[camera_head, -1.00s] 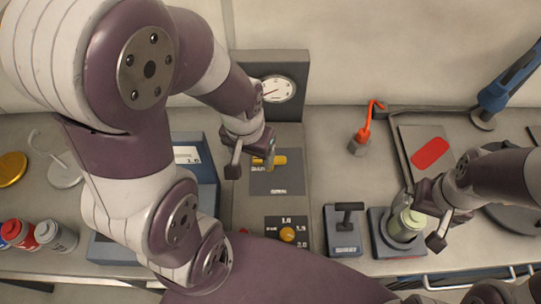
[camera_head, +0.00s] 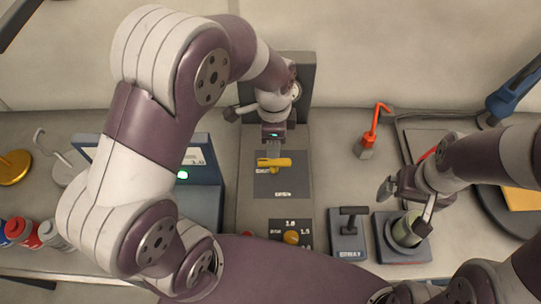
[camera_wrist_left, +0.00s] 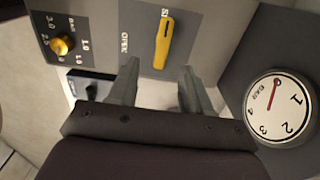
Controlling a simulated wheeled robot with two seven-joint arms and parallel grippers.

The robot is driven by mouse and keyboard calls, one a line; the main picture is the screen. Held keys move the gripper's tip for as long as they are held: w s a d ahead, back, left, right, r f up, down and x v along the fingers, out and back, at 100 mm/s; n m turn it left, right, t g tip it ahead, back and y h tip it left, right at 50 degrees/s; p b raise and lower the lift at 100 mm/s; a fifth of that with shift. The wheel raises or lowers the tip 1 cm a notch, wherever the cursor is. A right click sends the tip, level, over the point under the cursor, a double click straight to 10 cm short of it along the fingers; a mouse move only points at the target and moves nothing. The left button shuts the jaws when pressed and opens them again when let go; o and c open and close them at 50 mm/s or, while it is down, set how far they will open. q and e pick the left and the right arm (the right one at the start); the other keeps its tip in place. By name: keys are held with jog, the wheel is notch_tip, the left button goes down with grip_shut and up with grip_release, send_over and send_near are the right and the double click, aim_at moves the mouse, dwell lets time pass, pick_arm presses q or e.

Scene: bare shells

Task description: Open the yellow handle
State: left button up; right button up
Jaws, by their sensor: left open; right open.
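The yellow handle (camera_head: 273,162) lies across a grey panel (camera_head: 282,187) in the head view. In the left wrist view the yellow handle (camera_wrist_left: 163,40) is a bar on the panel, with an OPEN label beside it. My left gripper (camera_head: 273,148) is just behind the handle in the head view. In the wrist view my left gripper (camera_wrist_left: 158,82) has its fingers apart, with nothing between them; the handle is beyond the tips.
A pressure gauge (camera_wrist_left: 276,105) stands close to the left gripper. A yellow knob (camera_head: 291,238) and a black T-handle (camera_head: 352,213) are in front. A blue-grey box (camera_head: 205,200) is left of the panel. A red-handled lever (camera_head: 372,133) stands to the right.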

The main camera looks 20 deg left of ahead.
aim_at(273, 161)
pick_arm(q)
jog(key=f, duration=0.5)
jog(key=f+p, duration=0.1)
jog(key=f, duration=0.2)
jog(key=shift+w+a, duration=0.25)
jog(key=shift+w, duration=0.1)
jog(key=shift+s+d+f, duration=0.15)
jog(key=shift+f, duration=0.4)
grip_shut()
